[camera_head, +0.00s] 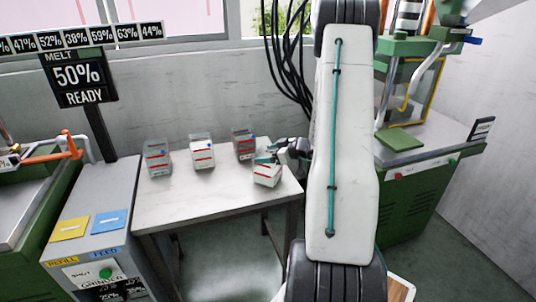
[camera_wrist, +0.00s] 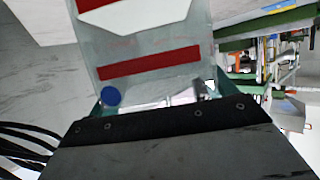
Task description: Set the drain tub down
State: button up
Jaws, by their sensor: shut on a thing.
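A small clear-walled tub with white contents and red stripes, taken as the drain tub (camera_head: 266,178), is at the right end of the white table (camera_head: 190,205). My gripper (camera_head: 268,160) is shut on it from above and behind. The tub looks tilted in the head view; I cannot tell whether its base touches the table. In the wrist view the tub (camera_wrist: 150,88) fills the upper middle, with two red stripes and a blue dot near the jaws. The gripper (camera_wrist: 155,100) shows there at the tub's near edge, its fingertips partly hidden.
Three similar tubs stand along the table's back: a left one (camera_head: 157,158), a middle one (camera_head: 202,152) and a right one (camera_head: 244,144) close to the held tub. The table's front is clear. A grinder (camera_head: 95,225) stands left; a green machine (camera_head: 425,170) stands right.

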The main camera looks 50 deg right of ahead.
jog(key=shift+f, duration=0.1)
jog(key=o, duration=1.5)
jog(key=shift+r, duration=0.2)
jog(key=v, duration=1.1)
jog(key=w+a+r+n+g+y, duration=0.1)
jog(key=a+r+g+y, duration=0.45)
jog(key=a, duration=0.85)
jog(key=w+a+r+n+g+h, duration=0.1)
jog(key=a+r+g, duration=0.2)
jog(key=a+r, duration=0.85)
jog(key=shift+s+a+r+m+g+h, duration=0.25)
jog(key=shift+s+a+m+g+h, duration=0.7)
jog(key=shift+s+a, duration=1.9)
jog(key=shift+s+a+r+m+g+h, duration=0.1)
jog(key=shift+s+a+r+m+h, duration=0.35)
jog(key=shift+s+a+h, duration=1.75)
jog(key=shift+s+a+r+m+g+h, duration=0.1)
jog(key=shift+s+a+m+g+h, duration=0.65)
jog(key=shift+s+a, duration=2.75)
